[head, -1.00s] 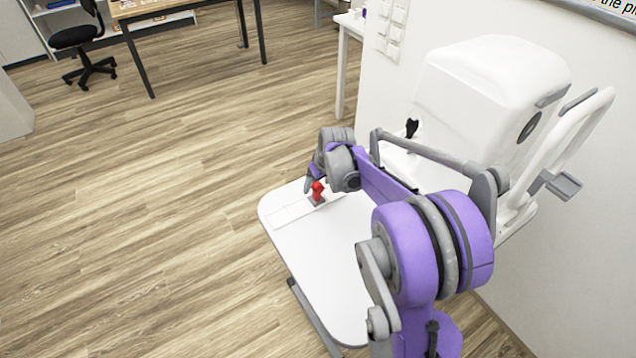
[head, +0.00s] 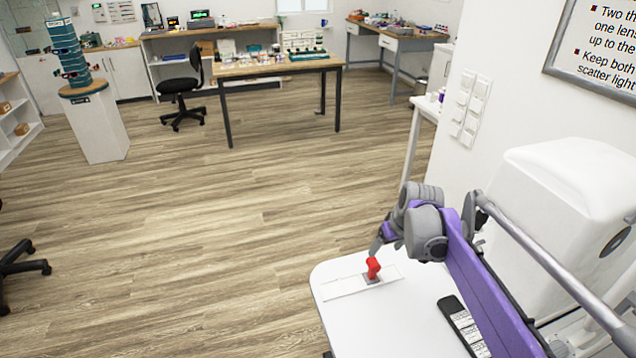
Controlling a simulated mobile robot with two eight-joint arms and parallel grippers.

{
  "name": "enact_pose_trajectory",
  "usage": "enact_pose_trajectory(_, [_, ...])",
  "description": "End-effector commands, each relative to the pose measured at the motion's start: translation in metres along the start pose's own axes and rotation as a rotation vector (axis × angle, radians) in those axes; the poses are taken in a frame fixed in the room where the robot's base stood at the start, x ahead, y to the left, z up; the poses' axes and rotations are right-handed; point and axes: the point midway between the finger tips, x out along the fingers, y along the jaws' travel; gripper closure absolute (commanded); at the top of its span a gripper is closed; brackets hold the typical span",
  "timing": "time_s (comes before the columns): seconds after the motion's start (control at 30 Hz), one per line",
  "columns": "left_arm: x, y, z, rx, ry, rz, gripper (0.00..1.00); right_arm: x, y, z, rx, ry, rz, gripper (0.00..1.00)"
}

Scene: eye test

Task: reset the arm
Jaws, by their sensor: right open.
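My right arm comes in from the lower right over a white table (head: 345,315). My right gripper (head: 378,246) is open, pointing down just above and beside a small red object (head: 373,268). The red object stands on a grey patch of a pale strip that lies on the table. Whether the fingers touch it I cannot tell, as the gripper is small and partly hidden by its own wrist. My left gripper is not in view.
A black device with white labels (head: 463,325) lies on the table beside my arm. A bulky white machine (head: 560,200) stands at the right. A wooden table (head: 270,68), a black chair (head: 184,88) and a display pedestal (head: 97,125) are further back. Wide floor is free at the left.

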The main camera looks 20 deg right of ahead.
Motion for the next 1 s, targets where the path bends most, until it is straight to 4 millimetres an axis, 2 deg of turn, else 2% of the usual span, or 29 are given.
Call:
enact_pose_trajectory(0.17, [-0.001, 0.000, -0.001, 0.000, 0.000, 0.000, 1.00, -0.002, -0.004, 0.002, -0.002, 0.001, -0.001, 0.24])
enact_pose_trajectory(0.27, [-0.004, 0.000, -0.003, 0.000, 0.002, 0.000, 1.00, -0.009, -0.022, 0.010, -0.011, 0.004, -0.002, 0.24])
enact_pose_trajectory(0.37, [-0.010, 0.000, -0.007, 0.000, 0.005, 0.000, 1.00, -0.023, -0.056, 0.028, -0.024, 0.012, -0.005, 0.24])
enact_pose_trajectory(0.5, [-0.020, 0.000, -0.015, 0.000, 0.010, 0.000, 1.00, -0.043, -0.107, 0.068, -0.047, 0.031, -0.010, 0.24])
enact_pose_trajectory(0.7, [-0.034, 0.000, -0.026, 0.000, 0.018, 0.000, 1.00, -0.060, -0.161, 0.134, -0.076, 0.071, -0.023, 0.24])
enact_pose_trajectory(0.83, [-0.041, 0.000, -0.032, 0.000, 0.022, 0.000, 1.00, -0.062, -0.182, 0.172, -0.092, 0.095, -0.033, 0.24])
enact_pose_trajectory(1.0, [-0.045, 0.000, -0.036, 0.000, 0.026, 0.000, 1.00, -0.060, -0.194, 0.201, -0.101, 0.116, -0.043, 0.24])
